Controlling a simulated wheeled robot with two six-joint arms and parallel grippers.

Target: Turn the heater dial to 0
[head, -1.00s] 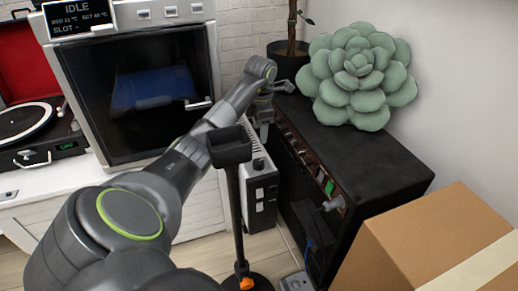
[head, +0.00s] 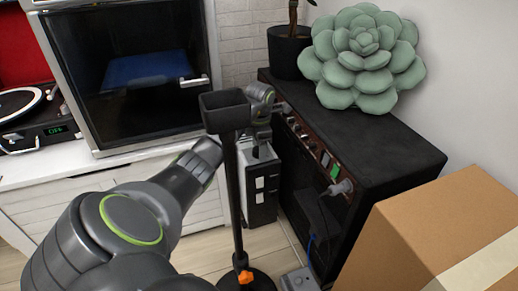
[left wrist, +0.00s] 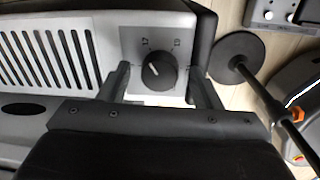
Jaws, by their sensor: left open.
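The heater (head: 260,190) is a white and dark box standing on the floor between the white cabinet and the black amplifier. In the left wrist view its vented top (left wrist: 60,50) and a round black dial (left wrist: 159,71) on a grey panel show, with small marks beside the dial. My left gripper (left wrist: 158,84) is open, one finger on each side of the dial; I cannot tell whether they touch it. In the head view my left gripper (head: 259,136) is over the heater's top, partly hidden by a black stand, and the dial is hidden.
The black stand (head: 233,180) rises close in front of the heater. The black amplifier (head: 375,150) stands just right, with a green succulent cushion (head: 360,60) and a plant pot (head: 289,50) on it. A cardboard box (head: 430,235) fills the lower right. A record player (head: 35,120) is far left.

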